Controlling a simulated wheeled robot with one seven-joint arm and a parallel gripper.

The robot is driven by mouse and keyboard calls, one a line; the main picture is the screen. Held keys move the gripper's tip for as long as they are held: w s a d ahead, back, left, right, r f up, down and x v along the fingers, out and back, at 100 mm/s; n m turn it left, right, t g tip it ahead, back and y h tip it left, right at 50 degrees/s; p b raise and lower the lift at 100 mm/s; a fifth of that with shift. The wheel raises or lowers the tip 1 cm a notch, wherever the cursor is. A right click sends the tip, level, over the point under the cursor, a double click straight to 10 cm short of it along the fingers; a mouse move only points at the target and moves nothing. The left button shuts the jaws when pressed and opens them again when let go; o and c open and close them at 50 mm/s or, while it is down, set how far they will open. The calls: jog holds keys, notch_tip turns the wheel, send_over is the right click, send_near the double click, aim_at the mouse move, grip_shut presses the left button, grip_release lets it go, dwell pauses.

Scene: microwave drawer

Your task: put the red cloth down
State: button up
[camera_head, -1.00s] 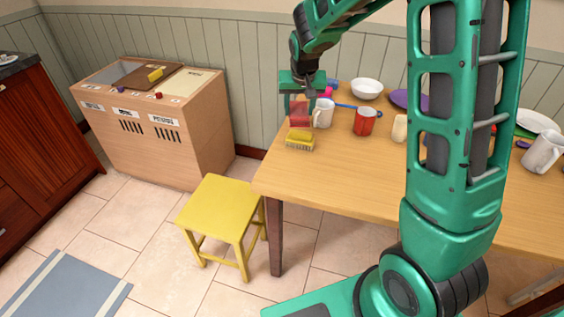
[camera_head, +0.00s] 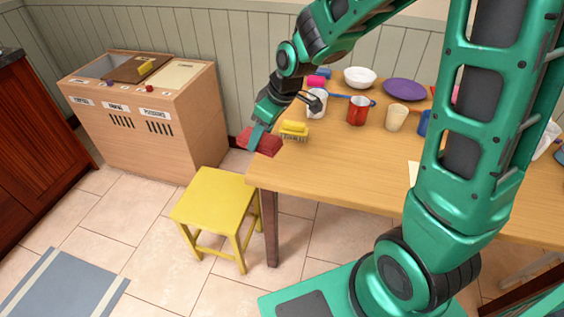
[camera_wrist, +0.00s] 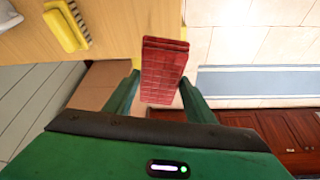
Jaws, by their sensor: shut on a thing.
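The red cloth (camera_head: 258,142) is a folded, checked piece, held at the left corner of the wooden table. My gripper (camera_head: 257,139) is shut on it, and the cloth seems to reach out past the table's left edge. In the wrist view the red cloth (camera_wrist: 163,72) sits between the two green fingers of my gripper (camera_wrist: 158,92). Floor and part of the yellow stool's area show around it there. Whether the cloth touches the table top is unclear.
A yellow brush (camera_head: 294,130) lies close by on the table (camera_head: 330,172). A white mug (camera_head: 316,103), red mug (camera_head: 358,111) and beige cup (camera_head: 396,118) stand further right. A yellow stool (camera_head: 213,198) stands below left. A sorting bin cabinet (camera_head: 150,120) stands at the left wall.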

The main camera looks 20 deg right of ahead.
jog(key=d+f, duration=0.2)
jog(key=w+d+f+n, duration=0.1)
jog(key=d+f, duration=0.1)
jog(key=d, duration=0.1)
jog(key=w+d+f+n, duration=0.1)
jog(key=d+f, duration=0.2)
jog(key=shift+g+y, duration=0.3)
notch_tip(320, 180, down, 4)
jog(key=shift+f, duration=0.1)
jog(key=o, duration=1.1)
jog(key=shift+r, duration=0.2)
